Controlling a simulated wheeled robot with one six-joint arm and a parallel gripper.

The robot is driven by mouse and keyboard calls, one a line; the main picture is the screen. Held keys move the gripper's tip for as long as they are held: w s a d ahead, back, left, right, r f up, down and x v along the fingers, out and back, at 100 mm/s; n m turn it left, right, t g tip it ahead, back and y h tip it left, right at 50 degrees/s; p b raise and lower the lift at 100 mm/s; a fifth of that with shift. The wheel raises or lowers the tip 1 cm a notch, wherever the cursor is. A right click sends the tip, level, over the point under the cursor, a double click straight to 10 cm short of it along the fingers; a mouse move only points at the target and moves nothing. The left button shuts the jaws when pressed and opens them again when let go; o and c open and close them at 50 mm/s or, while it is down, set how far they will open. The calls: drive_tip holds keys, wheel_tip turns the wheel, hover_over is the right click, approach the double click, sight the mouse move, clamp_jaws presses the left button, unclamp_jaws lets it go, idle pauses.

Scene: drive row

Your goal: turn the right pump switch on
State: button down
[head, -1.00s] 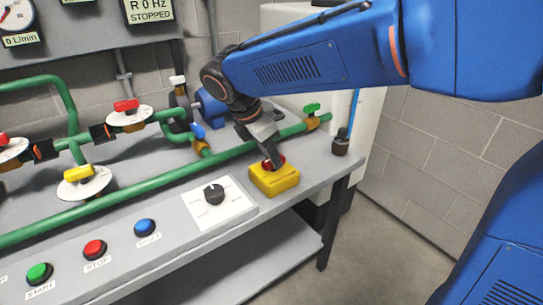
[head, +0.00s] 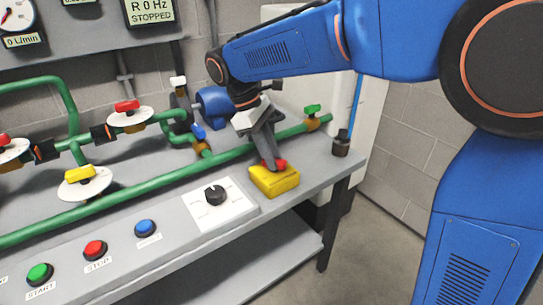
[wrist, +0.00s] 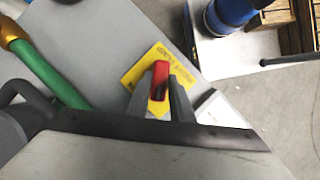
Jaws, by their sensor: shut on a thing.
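My gripper (head: 272,166) is at the yellow box (head: 275,183) near the right end of the bench. In the wrist view my gripper (wrist: 166,92) has its two fingers on either side of the red knob (wrist: 159,78) on that box, shut on it. Part of the knob is hidden by the fingers; its red edge (head: 281,163) shows in the head view. The black rotary switch (head: 215,194) sits on a white plate (head: 232,212) left of the yellow box, apart from my gripper. The display (head: 148,11) reads R 0 Hz STOPPED.
Green (head: 40,273), red (head: 95,249) and blue (head: 145,228) push buttons line the bench front. Green pipes (head: 120,191) with coloured valve handles run behind. A blue pump motor (head: 212,104) stands behind my gripper. The bench's right edge and open floor (head: 375,245) lie to the right.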

drive_tip(key=m+g, duration=0.1)
drive_tip(key=m, duration=0.2)
drive_tip(key=shift+w+d+m+y, duration=0.1)
drive_tip(key=shift+w+m+y, duration=0.05)
drive_tip(key=shift+m+y, duration=0.2)
drive_tip(key=shift+m+g+y, duration=0.55)
drive_tip(key=shift+m+g, duration=0.15)
drive_tip(key=shift+m, duration=1.05)
drive_tip(key=c, duration=1.6)
unclamp_jaws()
drive_tip(key=shift+o, duration=0.2)
drive_tip(key=shift+r, duration=0.1)
drive_tip(key=v, duration=1.7)
drive_tip(key=shift+w+d+r, duration=0.1)
drive_tip(key=shift+d, duration=0.05)
